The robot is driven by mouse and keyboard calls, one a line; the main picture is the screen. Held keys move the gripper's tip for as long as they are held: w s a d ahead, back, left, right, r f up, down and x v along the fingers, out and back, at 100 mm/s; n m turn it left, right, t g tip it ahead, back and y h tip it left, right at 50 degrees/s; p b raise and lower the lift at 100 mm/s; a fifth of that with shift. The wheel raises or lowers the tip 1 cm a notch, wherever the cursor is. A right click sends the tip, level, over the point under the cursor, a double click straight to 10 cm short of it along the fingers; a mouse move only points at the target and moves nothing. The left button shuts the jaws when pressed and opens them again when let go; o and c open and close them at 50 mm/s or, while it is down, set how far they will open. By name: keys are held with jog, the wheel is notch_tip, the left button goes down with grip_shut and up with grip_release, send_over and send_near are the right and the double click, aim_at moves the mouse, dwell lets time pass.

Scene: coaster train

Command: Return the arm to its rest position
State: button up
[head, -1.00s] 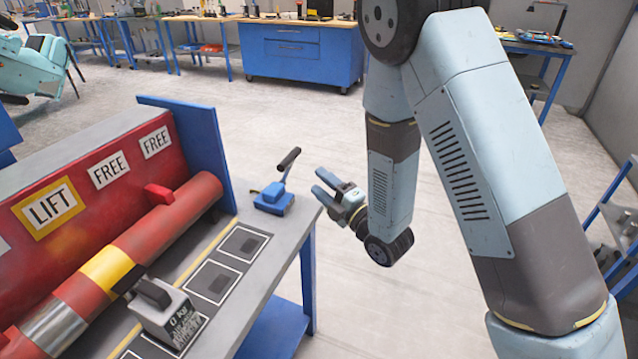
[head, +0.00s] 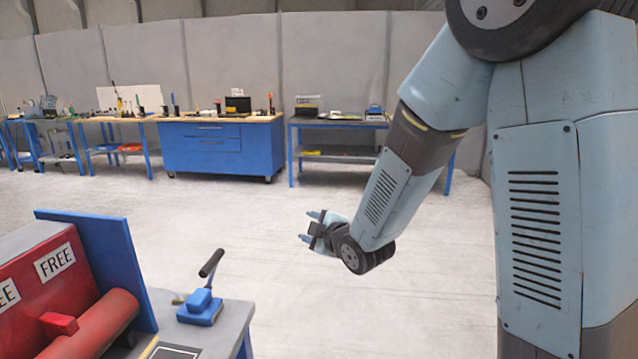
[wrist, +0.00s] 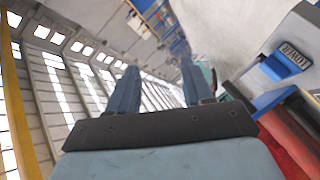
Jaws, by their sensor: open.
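My gripper (head: 312,227) is open and empty in the head view. It hangs in the air over the floor, to the right of the near bench and apart from it. My arm comes down to it from the upper right. In the wrist view my gripper's two fingers (wrist: 155,88) stand apart with nothing between them. The wrist camera looks steeply tilted, past the fingers to the windowed wall and the roof.
The near bench (head: 232,318) carries a blue block with a black handle (head: 201,303), a red tube (head: 92,325) and a blue upright panel (head: 120,255). A blue cabinet (head: 221,160) and several workbenches stand at the back. The floor (head: 390,300) between is clear.

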jog(key=s+d+r+m+g+h, duration=0.1)
jog(key=s+d+r+m+h, duration=0.3)
jog(key=d, duration=0.5)
jog(key=s+d+r+m+g+h, duration=0.2)
jog(key=s+d+r+m, duration=0.2)
jog(key=d+m, duration=0.3)
jog(key=s+d+r+m+g+h, duration=0.1)
jog(key=s+d+r+m+g, duration=0.1)
jog(key=s, duration=0.7)
jog(key=s+d+r+m+g+h, duration=0.1)
jog(key=s+d+m, duration=0.4)
jog(key=s, duration=0.5)
jog(key=shift+s+d+r+g, duration=0.2)
jog(key=shift+d+r+g, duration=0.4)
jog(key=shift+d, duration=0.6)
jog(key=shift+f, duration=0.1)
jog(key=shift+c, duration=0.8)
